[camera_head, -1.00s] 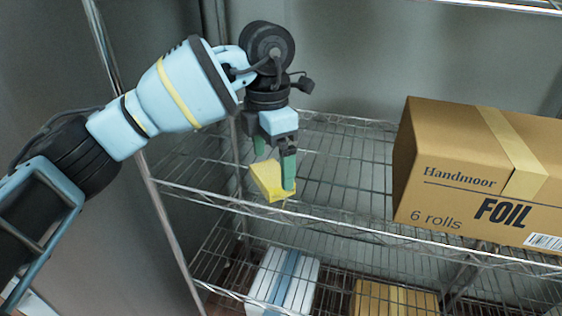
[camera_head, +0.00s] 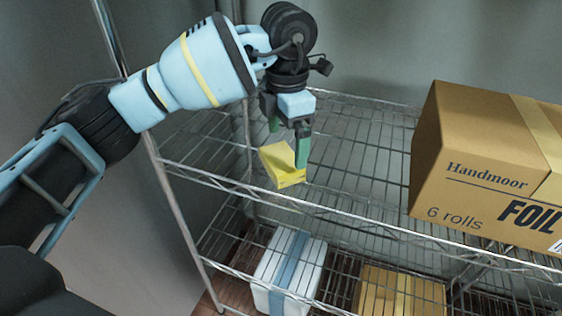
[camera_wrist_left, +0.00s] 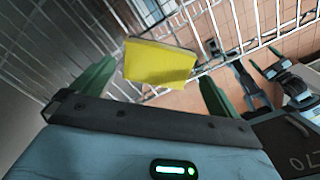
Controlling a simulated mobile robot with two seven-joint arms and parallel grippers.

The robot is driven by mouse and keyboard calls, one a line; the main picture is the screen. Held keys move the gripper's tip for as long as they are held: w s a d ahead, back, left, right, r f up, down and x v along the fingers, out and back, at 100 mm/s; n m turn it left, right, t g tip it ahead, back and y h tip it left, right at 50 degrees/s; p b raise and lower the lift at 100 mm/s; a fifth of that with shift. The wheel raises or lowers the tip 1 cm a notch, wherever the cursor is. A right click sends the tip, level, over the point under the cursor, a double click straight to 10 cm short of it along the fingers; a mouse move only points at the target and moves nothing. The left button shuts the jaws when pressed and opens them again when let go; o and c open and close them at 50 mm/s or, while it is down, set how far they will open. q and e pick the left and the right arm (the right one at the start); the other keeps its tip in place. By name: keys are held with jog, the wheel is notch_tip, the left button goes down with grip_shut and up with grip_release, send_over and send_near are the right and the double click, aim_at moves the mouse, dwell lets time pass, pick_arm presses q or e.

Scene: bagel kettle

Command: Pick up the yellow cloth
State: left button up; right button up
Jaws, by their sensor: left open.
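The yellow cloth (camera_head: 283,167) is a small folded piece at the front left of the upper wire shelf (camera_head: 350,150). My left gripper (camera_head: 288,146) points down over it from the left. Its green fingers are apart, and the nearer finger covers part of the cloth's right side. In the left wrist view, the cloth (camera_wrist_left: 160,62) shows between and just beyond the open fingers (camera_wrist_left: 156,78). I cannot tell whether a finger touches it.
A large cardboard foil box (camera_head: 490,175) stands on the right of the upper shelf. The shelf between cloth and box is bare. A metal post (camera_head: 170,190) rises at the front left. A white box with a blue band (camera_head: 290,270) and a brown box (camera_head: 400,292) are lower down.

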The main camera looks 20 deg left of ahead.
aim_at(287, 156)
pick_arm(q)
jog(key=f, duration=0.4)
jog(key=shift+w+f, duration=0.2)
jog(key=shift+f, duration=0.05)
pick_arm(e)
jog(key=shift+w+r, duration=0.35)
jog(key=shift+w, duration=0.15)
pick_arm(q)
jog(key=c, duration=0.6)
pick_arm(e)
jog(key=shift+s+f, duration=0.1)
jog(key=shift+s, duration=0.35)
pick_arm(q)
jog(key=shift+r, duration=0.2)
